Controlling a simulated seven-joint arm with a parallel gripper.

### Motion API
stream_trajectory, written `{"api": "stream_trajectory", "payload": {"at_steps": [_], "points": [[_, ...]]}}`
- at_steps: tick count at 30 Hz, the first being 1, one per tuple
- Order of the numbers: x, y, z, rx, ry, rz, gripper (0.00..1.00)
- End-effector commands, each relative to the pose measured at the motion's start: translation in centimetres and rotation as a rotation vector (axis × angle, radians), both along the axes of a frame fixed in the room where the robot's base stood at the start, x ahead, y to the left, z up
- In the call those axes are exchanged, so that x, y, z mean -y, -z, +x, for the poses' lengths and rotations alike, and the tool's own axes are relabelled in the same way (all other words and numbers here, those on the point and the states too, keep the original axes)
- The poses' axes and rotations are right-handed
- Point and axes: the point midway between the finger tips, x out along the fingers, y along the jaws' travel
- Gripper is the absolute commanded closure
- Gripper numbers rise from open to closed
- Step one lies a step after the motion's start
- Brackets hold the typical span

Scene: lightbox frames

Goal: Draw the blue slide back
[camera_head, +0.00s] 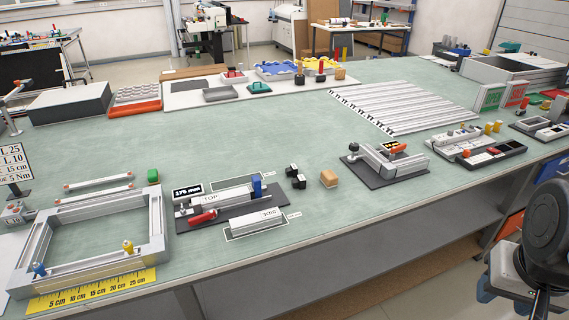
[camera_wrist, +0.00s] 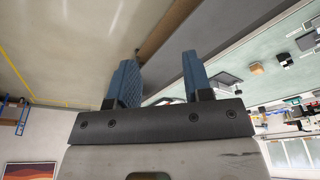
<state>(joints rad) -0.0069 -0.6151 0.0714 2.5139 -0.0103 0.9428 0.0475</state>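A small upright blue block (camera_head: 257,184), which looks like the blue slide, stands at the right end of a grey rail fixture marked TOP (camera_head: 225,197) on a dark base plate. A red-handled tool (camera_head: 203,217) lies at the fixture's front left. My gripper (camera_wrist: 160,62) shows in the wrist view with its two blue fingers wide apart and nothing between them.
A bar marked RAIL (camera_head: 256,223) lies in front of the fixture. Black cubes (camera_head: 297,180) and a wooden block (camera_head: 329,178) stand to its right. A metal frame (camera_head: 150,215) with a yellow ruler is at left. The table's middle (camera_head: 250,130) is clear.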

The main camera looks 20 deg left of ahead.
Motion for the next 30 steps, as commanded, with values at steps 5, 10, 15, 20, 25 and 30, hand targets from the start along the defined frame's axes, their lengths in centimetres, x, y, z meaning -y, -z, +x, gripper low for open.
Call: {"api": "stream_trajectory", "payload": {"at_steps": [5, 10, 15, 20, 25, 30], "points": [[-1.2, -0.8, 2.6, -0.014, 0.028, 0.015, 0.36], [-3.2, -1.8, 6.1, -0.030, 0.075, 0.035, 0.36], [-5.8, -2.6, 9.8, -0.046, 0.125, 0.053, 0.36], [-8.5, -3.0, 13.3, -0.064, 0.175, 0.069, 0.36], [-11.8, -3.1, 16.7, -0.082, 0.227, 0.082, 0.36], [-15.6, -2.9, 20.1, -0.101, 0.279, 0.093, 0.36]]}}
